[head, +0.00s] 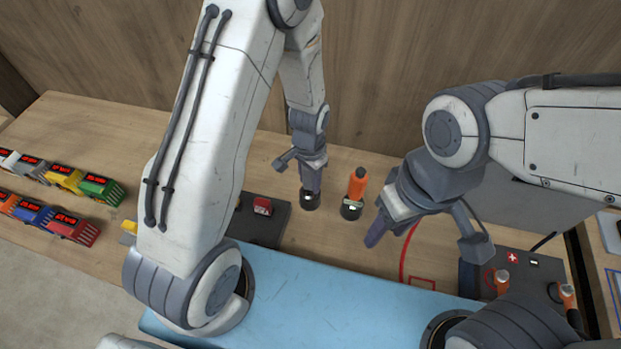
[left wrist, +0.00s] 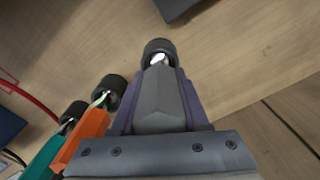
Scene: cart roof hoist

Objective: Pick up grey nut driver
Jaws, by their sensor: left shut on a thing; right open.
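The grey nut driver (left wrist: 160,105) stands with its lower end in a round black holder (head: 310,200). My left gripper (head: 312,182) is shut on its grey handle; the purple fingers lie along both sides of it in the left wrist view. In the head view the fingers hide most of the handle. My right gripper (head: 378,232) is open, to the right and nearer, above the table with nothing visible in it.
An orange-handled driver (head: 357,184) stands close to the right in its own holder. A teal-handled one (left wrist: 45,155) is beyond it. A dark box (head: 262,222) lies left, toy trucks (head: 78,181) farther left, and a blue surface (head: 310,295) in front.

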